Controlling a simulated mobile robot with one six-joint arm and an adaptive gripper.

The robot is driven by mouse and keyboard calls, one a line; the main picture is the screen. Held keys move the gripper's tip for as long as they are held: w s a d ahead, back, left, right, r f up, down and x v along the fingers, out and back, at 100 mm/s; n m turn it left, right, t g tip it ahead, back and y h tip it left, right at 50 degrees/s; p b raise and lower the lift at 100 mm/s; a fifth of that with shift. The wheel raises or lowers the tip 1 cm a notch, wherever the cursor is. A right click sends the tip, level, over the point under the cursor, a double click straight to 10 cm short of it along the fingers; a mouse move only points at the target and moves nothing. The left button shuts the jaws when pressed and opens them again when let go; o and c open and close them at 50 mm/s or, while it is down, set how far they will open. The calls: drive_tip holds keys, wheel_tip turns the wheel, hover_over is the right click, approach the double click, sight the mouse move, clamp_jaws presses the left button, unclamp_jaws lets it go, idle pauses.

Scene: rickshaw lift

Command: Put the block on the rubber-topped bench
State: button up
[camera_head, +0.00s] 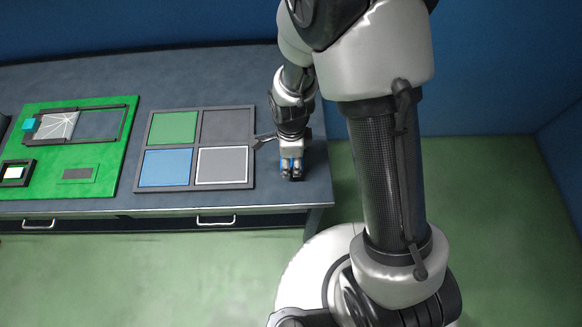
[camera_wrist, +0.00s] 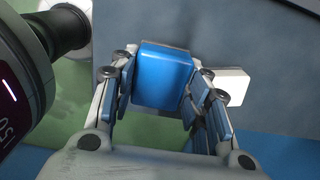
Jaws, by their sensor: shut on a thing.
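A blue block (camera_wrist: 163,75) sits between the fingers of my gripper (camera_wrist: 160,88) in the wrist view, and the fingers are shut on it. In the head view my gripper (camera_head: 291,170) points down over the right end of a dark grey-blue bench (camera_head: 235,75), near its front right corner. The block is hard to tell from the blue finger pads there. I cannot tell whether the block touches the bench top. The bench top (camera_wrist: 275,50) also shows behind the block in the wrist view.
A tray with four coloured squares (camera_head: 198,148) lies left of my gripper. A green board (camera_head: 110,185) with frames lies farther left. A white block-like thing (camera_wrist: 235,87) shows beside the right finger, partly hidden. Drawer handles (camera_head: 216,221) line the bench front.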

sight(291, 168)
wheel_tip(291, 168, down, 4)
drive_tip(key=shift+f+b, duration=0.25)
drive_tip(key=shift+b, duration=0.4)
drive_tip(key=shift+r, duration=0.1)
drive_tip(key=o, duration=0.6)
drive_tip(key=shift+f, duration=0.2)
drive_tip(key=o, duration=0.5)
drive_tip(key=shift+c, duration=0.2)
